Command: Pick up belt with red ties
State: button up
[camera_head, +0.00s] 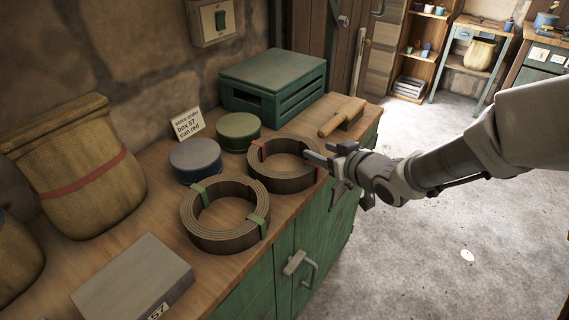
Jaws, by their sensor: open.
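The belt with red ties (283,182) is a brown coiled ring lying flat on the wooden counter (150,205). A red tie shows at its left side; part of its right rim is hidden behind my gripper. My gripper (318,162) is open and comes in from the right, with its fingertips at the belt's right rim in the picture. I cannot tell whether they touch it. No belt is seen held. A second coiled belt with green ties (221,241) lies to the front left, close to the first.
Behind the belts stand a green can (238,131), a blue can (195,160), a label card (187,124) and a green crate (272,80). A wooden block (342,116) lies at the back right. A grey box (133,280) and burlap sack (75,170) stand left.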

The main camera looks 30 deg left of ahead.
aim_at(312, 146)
jog(key=shift+b+x, duration=0.6)
jog(key=shift+x, duration=2.5)
grip_shut()
jog(key=shift+r, duration=0.15)
